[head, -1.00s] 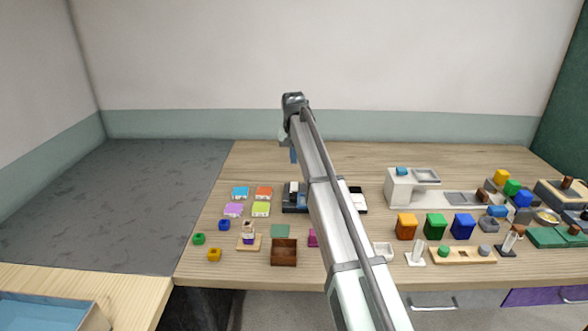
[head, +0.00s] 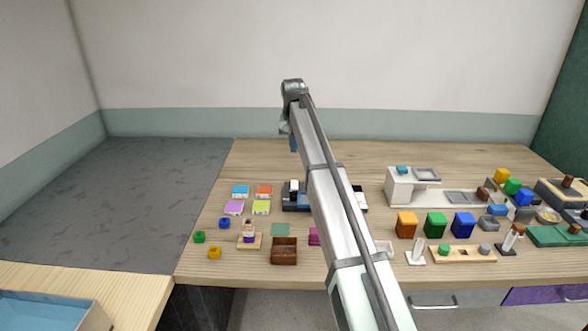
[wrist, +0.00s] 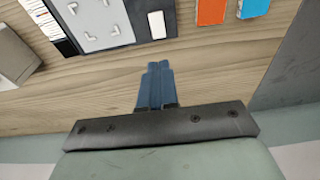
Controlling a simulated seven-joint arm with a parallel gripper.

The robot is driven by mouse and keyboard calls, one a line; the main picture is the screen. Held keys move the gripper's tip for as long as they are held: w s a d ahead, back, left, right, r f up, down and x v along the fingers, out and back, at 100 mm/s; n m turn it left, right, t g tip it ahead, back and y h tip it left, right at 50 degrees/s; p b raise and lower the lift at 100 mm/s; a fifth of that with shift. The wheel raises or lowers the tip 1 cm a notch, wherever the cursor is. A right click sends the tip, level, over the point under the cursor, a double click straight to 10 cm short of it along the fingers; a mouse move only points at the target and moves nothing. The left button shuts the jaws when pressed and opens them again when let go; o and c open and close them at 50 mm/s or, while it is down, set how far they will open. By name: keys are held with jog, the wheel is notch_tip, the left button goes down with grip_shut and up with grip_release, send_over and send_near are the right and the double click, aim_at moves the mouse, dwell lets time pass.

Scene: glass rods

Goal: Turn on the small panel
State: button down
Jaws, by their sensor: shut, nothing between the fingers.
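A small dark panel (head: 290,205) with an upright white part (head: 294,187) lies on the wooden table, left of my arm, which hides what is to its right. In the wrist view, a grey plate (wrist: 100,22) with white corner marks lies beyond my fingers, with a white block (wrist: 157,25) at its edge. I cannot tell from these views whether the panel is on. My gripper (head: 293,147) is above the back of the table, behind the panel. Its blue fingers (wrist: 154,72) are shut, empty and apart from the panel.
Orange (wrist: 212,11) and blue (wrist: 254,8) tiles lie beside the panel. A brown box (head: 284,251) stands in front of it. Orange (head: 406,226), green (head: 435,227) and blue (head: 463,226) bins stand to the right. The back strip of the table is clear.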

aim_at(294, 182)
jog(key=f, duration=0.4)
jog(key=w+f, duration=0.1)
jog(key=f, duration=0.3)
jog(key=w+f, duration=0.1)
jog(key=f, duration=0.3)
jog(key=shift+f, duration=0.95)
jog(key=shift+w, duration=0.1)
jog(key=shift+w+f, duration=0.15)
jog(key=shift+f, duration=0.3)
